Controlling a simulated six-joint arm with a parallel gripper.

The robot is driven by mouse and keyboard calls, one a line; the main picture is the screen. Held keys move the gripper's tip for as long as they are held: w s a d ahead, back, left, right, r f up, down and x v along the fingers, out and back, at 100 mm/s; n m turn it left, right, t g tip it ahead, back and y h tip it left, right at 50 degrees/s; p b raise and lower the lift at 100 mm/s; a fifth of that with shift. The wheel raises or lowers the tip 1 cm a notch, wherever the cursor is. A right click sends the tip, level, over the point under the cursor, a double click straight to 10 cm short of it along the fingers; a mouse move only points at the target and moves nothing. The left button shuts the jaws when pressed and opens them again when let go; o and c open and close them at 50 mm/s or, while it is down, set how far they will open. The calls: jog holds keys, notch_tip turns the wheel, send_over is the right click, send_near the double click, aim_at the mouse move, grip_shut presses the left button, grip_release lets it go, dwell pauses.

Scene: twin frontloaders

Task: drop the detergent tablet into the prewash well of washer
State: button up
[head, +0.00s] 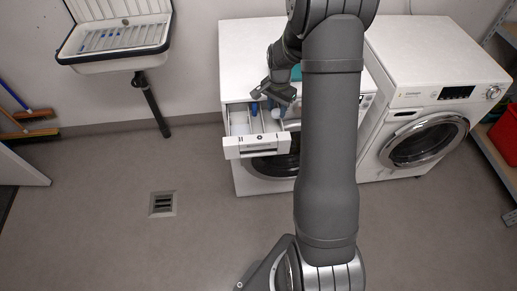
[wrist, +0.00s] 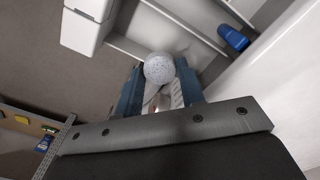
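The detergent tablet (wrist: 158,68) is a pale speckled ball. In the wrist view it sits between the two blue fingertips of my gripper (wrist: 159,80), which appear to touch it on both sides. In the head view my gripper (head: 272,103) is over the open drawer (head: 240,127) of the left washer (head: 247,178), with the pale tablet (head: 274,114) just below it. The drawer has several compartments; a blue insert (wrist: 233,38) stands in one and also shows in the head view (head: 254,109). My arm hides part of the washer.
A second washer (head: 430,75) stands at the right with its door shut. A sink (head: 115,35) hangs on the wall at the left. The floor around the drain (head: 162,203) is clear.

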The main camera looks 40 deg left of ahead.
jog(key=o, duration=0.4)
jog(key=shift+r, duration=0.1)
notch_tip(320, 180, up, 17)
jog(key=shift+r, duration=0.15)
jog(key=shift+f, duration=7.6)
